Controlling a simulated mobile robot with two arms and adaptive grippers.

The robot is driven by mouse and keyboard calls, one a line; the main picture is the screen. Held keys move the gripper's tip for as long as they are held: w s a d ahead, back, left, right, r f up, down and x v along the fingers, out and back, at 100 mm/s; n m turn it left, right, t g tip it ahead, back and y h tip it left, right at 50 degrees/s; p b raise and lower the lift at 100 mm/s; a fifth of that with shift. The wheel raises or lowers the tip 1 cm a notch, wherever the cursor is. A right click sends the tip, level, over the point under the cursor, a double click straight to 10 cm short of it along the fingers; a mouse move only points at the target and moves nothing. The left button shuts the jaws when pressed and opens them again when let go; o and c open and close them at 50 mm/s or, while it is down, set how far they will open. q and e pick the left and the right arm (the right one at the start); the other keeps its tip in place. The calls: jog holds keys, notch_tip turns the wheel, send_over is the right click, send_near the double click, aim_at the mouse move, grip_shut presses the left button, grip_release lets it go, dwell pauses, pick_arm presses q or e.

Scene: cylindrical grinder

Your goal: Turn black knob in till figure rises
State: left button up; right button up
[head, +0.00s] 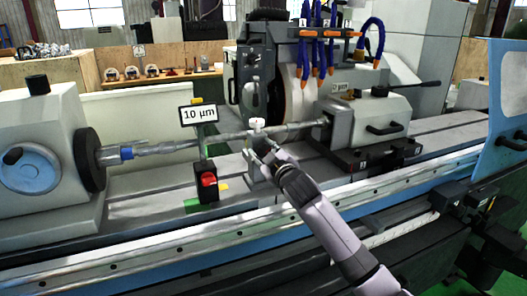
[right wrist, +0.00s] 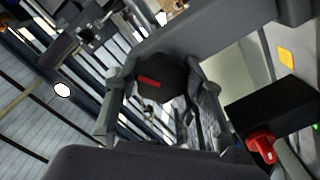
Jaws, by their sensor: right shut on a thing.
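The black knob (right wrist: 172,82) with a red mark on its face shows in the right wrist view, between the fingers of my right gripper. My right gripper (head: 262,146) is shut on it; in the head view it is at the middle of the machine, beside the steady-rest post under the workpiece. The knob itself is hidden by my gripper in the head view. The figure sign (head: 199,114) reads "10 µm" and stands left of my gripper. My left gripper is not in view.
The long shaft (head: 168,146) runs from the headstock (head: 42,140) to the tailstock (head: 370,118). The grinding wheel (head: 298,92) stands behind my gripper, with blue hoses above. The blue guard (head: 502,105) is at right.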

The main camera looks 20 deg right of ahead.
jog(key=c, duration=0.5)
jog(key=shift+o, duration=0.2)
jog(key=m+p, duration=0.2)
jog(key=m, duration=0.2)
jog(key=shift+r+p, duration=0.1)
jog(key=shift+p, duration=0.2)
jog(key=shift+d+m+p, duration=0.1)
jog(key=shift+m+p, duration=0.5)
jog(key=shift+m, duration=0.7)
jog(key=o, duration=1.2)
